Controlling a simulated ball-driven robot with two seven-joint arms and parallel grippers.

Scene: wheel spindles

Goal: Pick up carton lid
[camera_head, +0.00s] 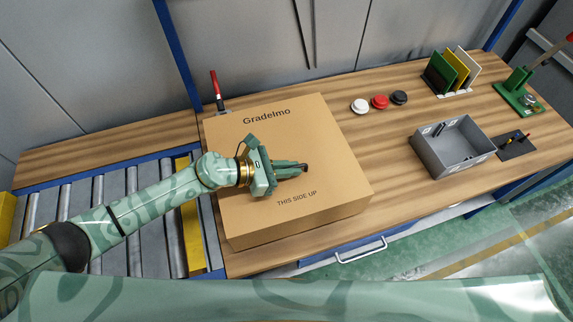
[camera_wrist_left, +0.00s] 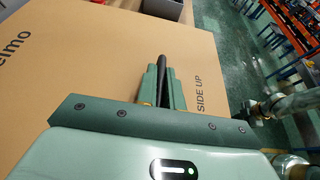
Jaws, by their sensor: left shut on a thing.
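The carton lid (camera_head: 225,205) is the broad tan top of a large carton, printed "Gradelmo" and "THIS SIDE UP". It lies flat on the carton; the seam between them cannot be made out. It also shows in the left wrist view (camera_wrist_left: 75,75). My left gripper (camera_head: 303,168) reaches in low over the middle of the lid. Its fingers are shut on a slim dark rod (camera_wrist_left: 162,75), which sticks out past the fingertips. Whether the rod touches the lid is unclear. My right gripper (camera_wrist_left: 255,108) shows small at the wrist view's right; its fingers cannot be made out.
A roller conveyor (camera_head: 150,235) adjoins the wooden bench (camera_head: 330,85) at left. A red-and-black tool (camera_head: 214,85) stands behind the carton. White, red and black round pieces (camera_head: 380,102), a grey bin (camera_head: 455,165) and a green press (camera_head: 520,90) stand to the right.

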